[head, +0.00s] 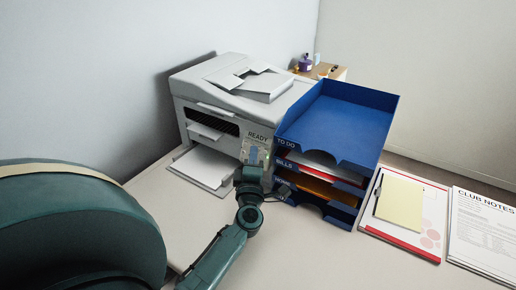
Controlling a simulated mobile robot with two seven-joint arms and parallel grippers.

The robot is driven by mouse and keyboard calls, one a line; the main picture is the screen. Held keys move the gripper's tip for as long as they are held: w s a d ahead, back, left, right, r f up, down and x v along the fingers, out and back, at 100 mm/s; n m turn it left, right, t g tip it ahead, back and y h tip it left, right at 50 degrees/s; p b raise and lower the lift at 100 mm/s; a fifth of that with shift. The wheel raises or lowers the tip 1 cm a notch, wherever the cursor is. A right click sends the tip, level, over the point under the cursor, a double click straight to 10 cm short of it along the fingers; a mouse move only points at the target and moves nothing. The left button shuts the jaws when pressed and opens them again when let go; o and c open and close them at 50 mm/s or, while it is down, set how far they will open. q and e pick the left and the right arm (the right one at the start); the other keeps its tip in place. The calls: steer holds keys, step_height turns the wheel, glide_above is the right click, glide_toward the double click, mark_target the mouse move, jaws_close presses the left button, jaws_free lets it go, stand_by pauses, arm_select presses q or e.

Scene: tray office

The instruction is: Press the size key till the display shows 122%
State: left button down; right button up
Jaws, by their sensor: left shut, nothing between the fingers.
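A light grey printer (230,95) stands at the back of the desk. On its front right is a control panel (257,143) with a display (258,135) that reads READY. A small green light shows near the panel's right edge. No percentage is readable, and the size key cannot be made out. My left gripper (252,160) is shut and empty. Its fingertips are in front of the lower part of the panel and hide some of it. I cannot tell whether they touch it. My right gripper is not in view.
A blue stacked letter tray (340,122) with labelled levels stands close to the printer's right. Paper lies in the printer's output tray (203,166). A yellow notepad (400,201) and a CLUB NOTES sheet (485,232) lie at right. The front desk (310,260) is clear.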

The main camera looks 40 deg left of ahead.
arm_select(q)
steer(key=shift+s+r, duration=0.1)
steer(key=shift+s, duration=0.15)
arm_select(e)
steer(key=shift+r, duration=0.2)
